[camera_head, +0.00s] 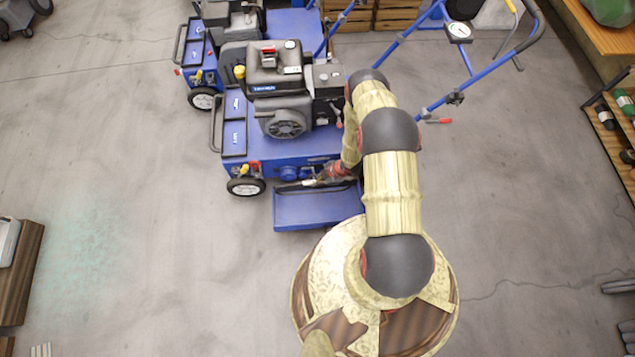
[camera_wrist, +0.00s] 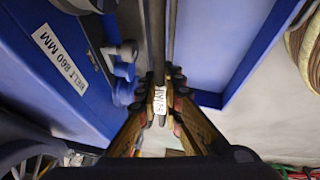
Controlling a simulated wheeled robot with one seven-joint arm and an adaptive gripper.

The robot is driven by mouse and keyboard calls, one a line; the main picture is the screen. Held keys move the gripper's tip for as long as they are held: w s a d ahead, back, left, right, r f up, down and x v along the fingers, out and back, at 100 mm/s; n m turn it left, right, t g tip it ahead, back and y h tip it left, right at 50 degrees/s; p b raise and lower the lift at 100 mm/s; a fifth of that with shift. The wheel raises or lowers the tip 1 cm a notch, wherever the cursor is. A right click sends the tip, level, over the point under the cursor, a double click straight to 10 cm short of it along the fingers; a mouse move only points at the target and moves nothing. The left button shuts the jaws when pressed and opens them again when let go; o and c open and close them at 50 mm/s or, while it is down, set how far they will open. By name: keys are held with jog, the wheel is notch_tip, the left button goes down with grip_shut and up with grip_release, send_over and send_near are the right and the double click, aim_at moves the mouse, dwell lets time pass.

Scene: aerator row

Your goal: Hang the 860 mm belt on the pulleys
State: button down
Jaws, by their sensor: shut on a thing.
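My gripper (camera_wrist: 158,105) is shut on a dark belt (camera_wrist: 158,35) with a white tag (camera_wrist: 160,100) between the fingertips; the tag's print is too small to read surely. The belt runs up the picture away from the fingers. On the left is the blue machine side with a label reading "BELT 860 MM" (camera_wrist: 60,55). Grey and blue round parts (camera_wrist: 125,90), perhaps the pulleys, stand out from it just left of the belt, apart from it. In the head view my gripper (camera_head: 328,175) is at the machine's (camera_head: 270,150) near side, partly hidden by my arm.
A blue panel (camera_head: 315,212) lies low in front of the machine, below my gripper. A second machine (camera_head: 195,65) stands behind. Blue handlebars (camera_head: 480,70) rise to the right of my arm. A shelf (camera_head: 615,130) stands far right.

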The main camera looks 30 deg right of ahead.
jog(key=shift+w+f+b, duration=0.1)
jog(key=shift+f+b, duration=0.2)
jog(key=shift+f, duration=0.3)
jog(key=shift+w+d+b, duration=0.25)
jog(key=shift+w+d, duration=0.05)
jog(key=shift+w, duration=0.3)
jog(key=shift+w+d+b, duration=0.25)
jog(key=shift+w, duration=0.35)
jog(key=shift+s+d+r, duration=0.1)
jog(key=shift+d, duration=0.1)
jog(key=shift+w+d, duration=0.4)
jog(key=shift+w, duration=0.55)
jog(key=shift+w+d, duration=0.35)
jog(key=shift+w, duration=0.55)
jog(key=shift+w+d, duration=0.4)
jog(key=shift+w, duration=0.55)
jog(key=shift+f, duration=0.4)
dwell(0.5)
jog(key=c, duration=2)
grip_release()
